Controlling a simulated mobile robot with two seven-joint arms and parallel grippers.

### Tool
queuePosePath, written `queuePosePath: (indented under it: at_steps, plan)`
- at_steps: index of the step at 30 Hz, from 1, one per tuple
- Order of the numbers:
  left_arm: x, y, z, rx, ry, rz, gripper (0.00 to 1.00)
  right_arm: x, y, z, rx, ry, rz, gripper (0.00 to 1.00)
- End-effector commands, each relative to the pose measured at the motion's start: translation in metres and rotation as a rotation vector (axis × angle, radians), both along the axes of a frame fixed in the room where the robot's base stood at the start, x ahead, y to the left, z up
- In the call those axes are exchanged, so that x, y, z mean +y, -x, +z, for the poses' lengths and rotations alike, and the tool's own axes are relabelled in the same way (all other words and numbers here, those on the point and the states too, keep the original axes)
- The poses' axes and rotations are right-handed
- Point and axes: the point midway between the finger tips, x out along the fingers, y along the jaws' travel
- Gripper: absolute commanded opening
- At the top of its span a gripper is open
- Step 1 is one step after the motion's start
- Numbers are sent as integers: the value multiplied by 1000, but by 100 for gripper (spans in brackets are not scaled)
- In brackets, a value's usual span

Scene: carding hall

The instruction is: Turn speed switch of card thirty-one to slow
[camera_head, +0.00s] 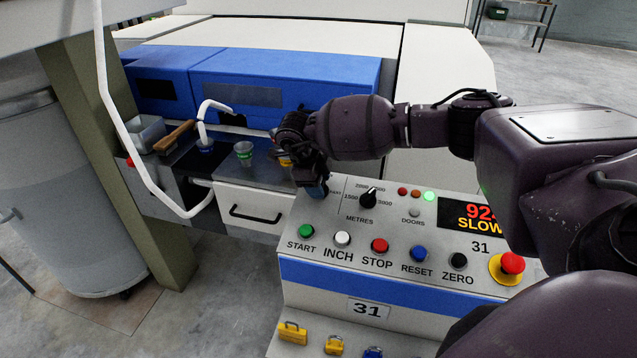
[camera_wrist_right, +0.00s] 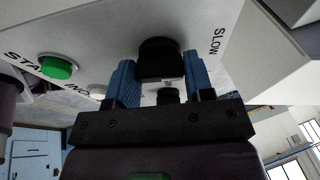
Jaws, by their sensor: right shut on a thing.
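The control panel (camera_head: 400,285) of card thirty-one carries the number 31 on its front. My right gripper (camera_head: 314,188) is at the panel's far left corner, above the START button. In the right wrist view, its blue fingertips are shut on the sides of the black speed switch knob (camera_wrist_right: 160,57). The word SLOW is printed right of the knob there. In the head view the gripper hides the switch. The display (camera_head: 478,217) reads SLOW in yellow under red digits, partly covered by my right arm. My left gripper is not in view.
Next to the gripper is the METRES dial (camera_head: 369,198). A button row runs from green START (camera_head: 306,231) to black ZERO (camera_head: 458,261), with a red emergency stop (camera_head: 512,263) at right. Several padlocks (camera_head: 334,345) lie below. A drawer (camera_head: 252,208) and side shelf with a green cup (camera_head: 243,152) stand left.

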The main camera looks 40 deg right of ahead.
Motion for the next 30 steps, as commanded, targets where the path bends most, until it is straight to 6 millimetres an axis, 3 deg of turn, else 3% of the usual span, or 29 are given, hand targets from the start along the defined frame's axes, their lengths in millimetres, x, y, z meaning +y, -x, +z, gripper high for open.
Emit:
queuePosePath:
  at_steps: [21,22,24,26,30]
  plan:
    - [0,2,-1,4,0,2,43,1,-1,2,11,11,73,24]
    - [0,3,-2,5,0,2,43,1,-1,2,11,11,73,51]
    - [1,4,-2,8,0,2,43,1,-1,2,11,11,73,62]
    - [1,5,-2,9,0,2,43,1,0,1,12,11,72,71]
    - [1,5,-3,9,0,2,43,0,0,1,12,11,72,72]
